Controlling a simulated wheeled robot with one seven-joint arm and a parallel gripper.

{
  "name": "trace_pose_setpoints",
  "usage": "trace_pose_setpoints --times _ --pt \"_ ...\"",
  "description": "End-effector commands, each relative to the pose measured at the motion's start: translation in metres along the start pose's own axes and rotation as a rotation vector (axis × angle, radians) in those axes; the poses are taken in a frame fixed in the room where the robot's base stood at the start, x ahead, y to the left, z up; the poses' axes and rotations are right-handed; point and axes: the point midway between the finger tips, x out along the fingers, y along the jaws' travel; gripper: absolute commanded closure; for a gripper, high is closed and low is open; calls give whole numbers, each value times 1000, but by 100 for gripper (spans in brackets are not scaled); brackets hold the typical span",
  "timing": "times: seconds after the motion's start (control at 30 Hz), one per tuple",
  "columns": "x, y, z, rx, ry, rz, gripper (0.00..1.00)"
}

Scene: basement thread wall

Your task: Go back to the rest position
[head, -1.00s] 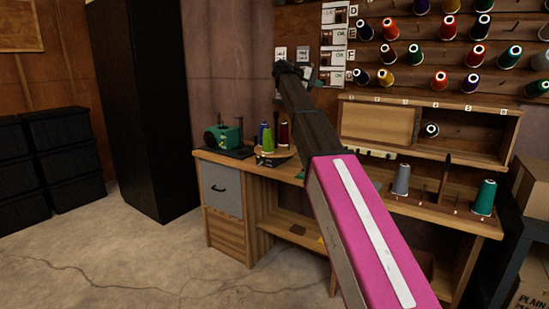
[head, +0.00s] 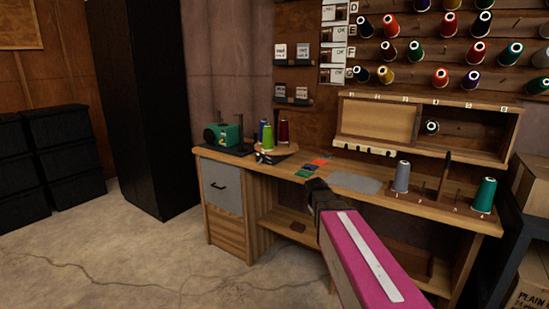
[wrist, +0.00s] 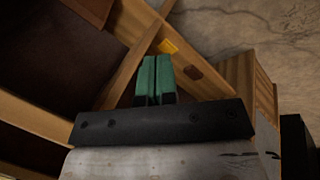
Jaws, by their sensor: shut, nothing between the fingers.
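My gripper (wrist: 156,80) shows in the wrist view as two green fingers side by side, closed together with nothing between them. The fingers are in front of the wooden workbench, with its lower boards and the concrete floor behind them. In the head view my arm, a pink link with a white stripe and a dark end, reaches up from the bottom right in front of the workbench (head: 228,239). The fingers themselves cannot be made out in the head view.
A grey cone (head: 401,176) and a teal cone (head: 484,195) stand at the right. Black bins (head: 62,140) and a tall black cabinet (head: 147,100) stand left. Floor at front left is clear.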

Motion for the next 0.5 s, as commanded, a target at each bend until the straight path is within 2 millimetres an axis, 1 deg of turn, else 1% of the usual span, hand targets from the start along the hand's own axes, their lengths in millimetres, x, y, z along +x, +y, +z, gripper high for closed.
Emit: trace_pose_setpoints --times 0.03,0.2,0.33,0.4,0.5 --pt "13 -14 28 23 -15 -44 100" --pt "48 -52 90 116 -56 -189 100" --pt "63 -76 127 183 -83 -279 100" --pt "68 -85 141 213 -96 -314 100" --pt "73 -94 154 240 -108 -347 100"
